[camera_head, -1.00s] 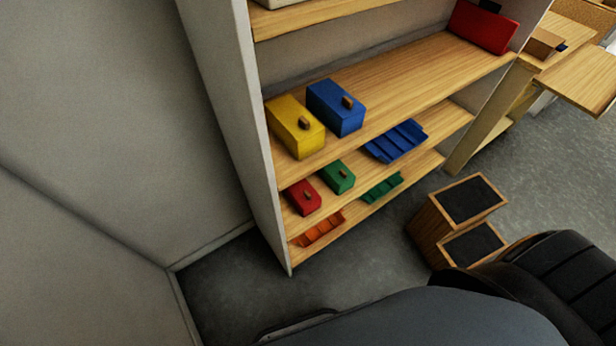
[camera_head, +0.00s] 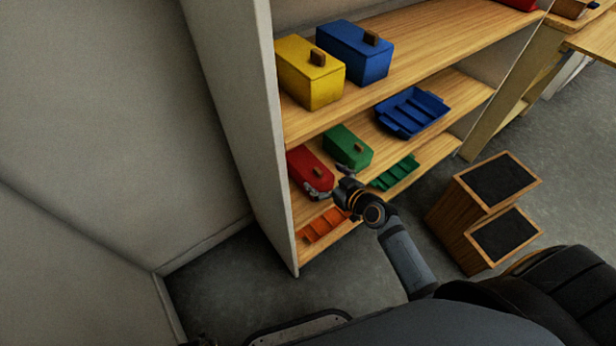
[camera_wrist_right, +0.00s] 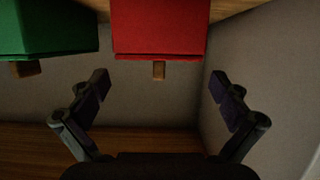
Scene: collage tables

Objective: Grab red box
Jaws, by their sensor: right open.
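A small red box (camera_head: 303,165) with a brown knob stands at the left end of a lower shelf, close to the side wall. My right gripper (camera_head: 331,183) is just in front of it and partly covers its front. In the right wrist view the red box (camera_wrist_right: 160,28) fills the top middle, with its knob below it. There my right gripper (camera_wrist_right: 160,86) is open and empty, its fingers spread on either side of the knob and apart from the box. My left gripper is not in view.
A green box (camera_head: 348,147) stands beside the red box. An orange tray (camera_head: 323,226), a green tray (camera_head: 394,173) and a blue tray (camera_head: 411,112) lie on the lower shelves. Yellow (camera_head: 310,75) and blue (camera_head: 357,52) boxes stand above. A wooden step (camera_head: 487,205) is on the floor.

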